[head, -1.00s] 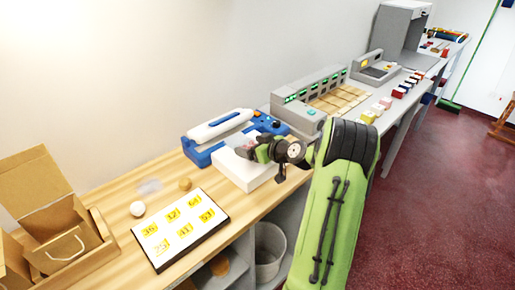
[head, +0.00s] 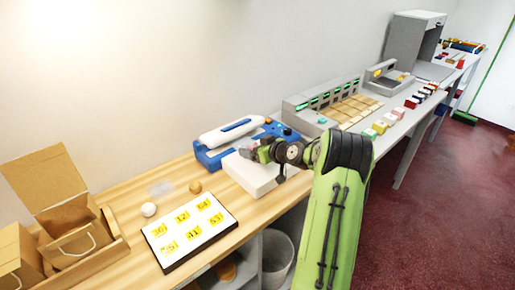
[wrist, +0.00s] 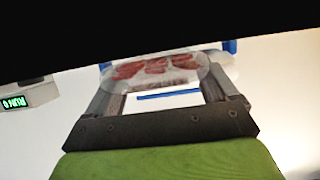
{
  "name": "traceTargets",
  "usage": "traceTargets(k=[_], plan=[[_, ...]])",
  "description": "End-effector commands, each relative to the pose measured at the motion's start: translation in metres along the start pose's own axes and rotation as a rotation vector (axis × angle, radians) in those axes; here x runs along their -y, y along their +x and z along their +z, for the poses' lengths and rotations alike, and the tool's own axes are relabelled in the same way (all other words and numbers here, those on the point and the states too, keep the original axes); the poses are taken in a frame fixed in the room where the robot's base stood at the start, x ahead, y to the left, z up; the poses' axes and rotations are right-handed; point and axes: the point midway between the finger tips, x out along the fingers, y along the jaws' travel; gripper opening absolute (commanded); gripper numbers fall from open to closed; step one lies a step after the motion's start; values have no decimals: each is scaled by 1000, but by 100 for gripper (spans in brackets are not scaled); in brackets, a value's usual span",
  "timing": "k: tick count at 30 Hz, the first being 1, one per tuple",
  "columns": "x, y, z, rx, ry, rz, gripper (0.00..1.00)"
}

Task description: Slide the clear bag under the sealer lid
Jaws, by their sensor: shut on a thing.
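The clear bag (wrist: 155,72) with several red pieces inside shows in the wrist view, gripped by its near edge between my gripper's fingers. My gripper (head: 254,152) is shut on it, above the white block in front of the sealer. In the head view the bag is small and mostly hidden by the gripper. The sealer (head: 215,157) is blue with a white lid (head: 230,131) carrying a blue stripe. In the wrist view blue parts of the sealer lie behind the bag. I cannot tell whether the bag reaches under the lid.
The white block (head: 248,176) stands directly in front of the sealer. A grey machine with green displays (head: 330,100) stands to the right.

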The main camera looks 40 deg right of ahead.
Motion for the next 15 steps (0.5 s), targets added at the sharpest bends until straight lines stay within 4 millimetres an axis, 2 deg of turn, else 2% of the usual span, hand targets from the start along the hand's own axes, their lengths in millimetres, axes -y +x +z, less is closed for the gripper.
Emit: traceTargets(k=[1, 9, 10, 12, 15], plan=[[6, 4, -14, -35, -12, -8, 56], [6, 4, -14, -36, -12, -8, 56], [6, 4, -14, -36, -12, -8, 88], [6, 4, -14, -36, -12, -8, 99], [6, 4, -14, -36, -12, -8, 100]])
